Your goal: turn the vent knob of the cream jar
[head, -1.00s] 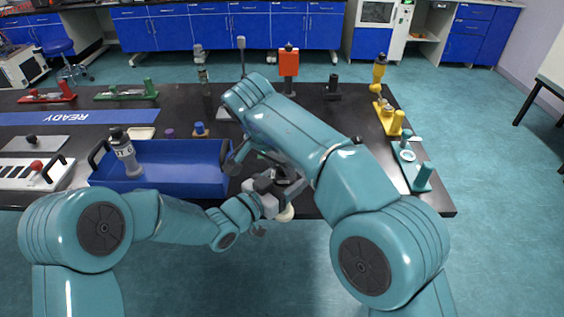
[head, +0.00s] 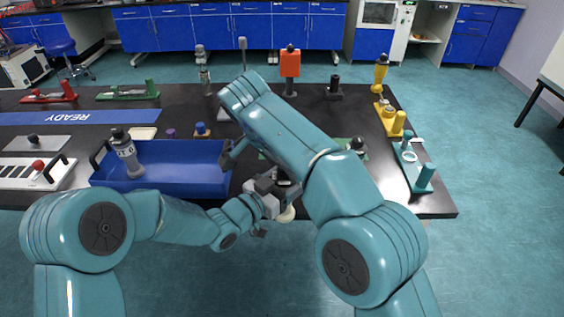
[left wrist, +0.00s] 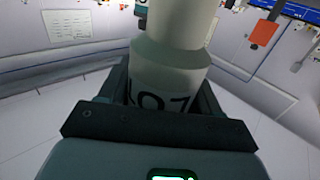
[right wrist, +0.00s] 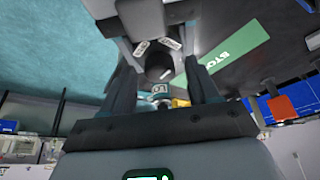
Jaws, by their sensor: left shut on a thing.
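My left gripper (head: 272,198) is shut on the cream jar (head: 287,214), held over the table's front edge. In the left wrist view the jar (left wrist: 172,82) fills the space between the fingers, its dark marking partly covered by the gripper. I cannot make out the vent knob clearly. In the head view my right arm bends down over the jar and hides most of its gripper. In the right wrist view my right gripper (right wrist: 158,68) has its fingers apart, with a dark round part between or beyond them. I cannot tell whether they touch it.
A blue tray (head: 205,186) holding a grey bottle (head: 126,156) stands left of the jar. A teal stand (head: 413,168) and a yellow stand (head: 389,119) are at the right. An orange block on a post (head: 290,63) stands at the back.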

